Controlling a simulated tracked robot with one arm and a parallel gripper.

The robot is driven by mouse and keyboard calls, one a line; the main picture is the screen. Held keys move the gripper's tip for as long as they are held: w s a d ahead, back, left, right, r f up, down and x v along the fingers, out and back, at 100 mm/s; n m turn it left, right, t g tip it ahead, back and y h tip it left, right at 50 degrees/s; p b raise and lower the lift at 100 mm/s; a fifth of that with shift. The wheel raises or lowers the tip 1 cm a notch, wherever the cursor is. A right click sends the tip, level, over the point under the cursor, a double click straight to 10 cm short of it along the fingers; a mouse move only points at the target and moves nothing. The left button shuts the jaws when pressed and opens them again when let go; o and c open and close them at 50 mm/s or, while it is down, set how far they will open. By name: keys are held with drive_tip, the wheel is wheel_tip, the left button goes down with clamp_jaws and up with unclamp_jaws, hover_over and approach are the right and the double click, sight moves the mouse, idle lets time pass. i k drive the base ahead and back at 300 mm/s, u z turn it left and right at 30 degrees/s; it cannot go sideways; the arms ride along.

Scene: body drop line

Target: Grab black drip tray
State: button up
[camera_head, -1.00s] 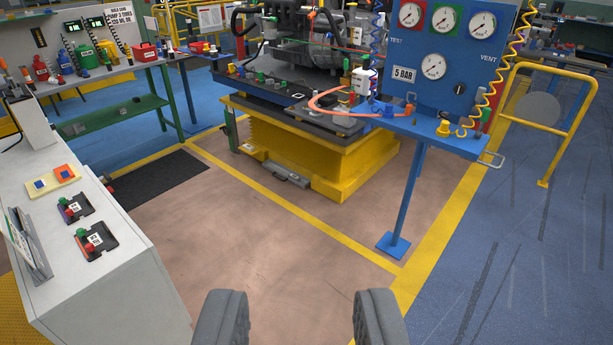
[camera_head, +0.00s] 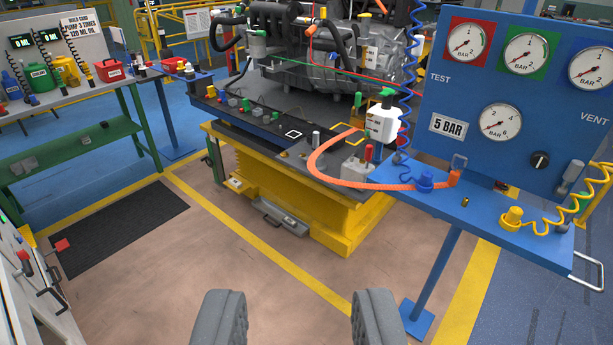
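I cannot pick out a black drip tray with certainty. A flat grey tray-like piece with a dark handle (camera_head: 284,225) lies on the floor against the yellow lift base (camera_head: 345,222), ahead of my gripper and well apart from it. A black flat rectangle (camera_head: 120,228), which looks like a mat, lies on the floor to the left. The dark lift top (camera_head: 235,112) carries an engine (camera_head: 345,60) and small parts.
A blue gauge panel (camera_head: 455,90) with a shelf and post stands close on the right. An orange hose (camera_head: 318,165) loops from the shelf towards a grey block. A white cabinet (camera_head: 40,300) is at lower left, with a green bench (camera_head: 70,155) behind. The brown floor between is clear.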

sight(324, 136)
drive_tip(key=i, duration=3.35)
drive_tip(key=z, duration=1.2)
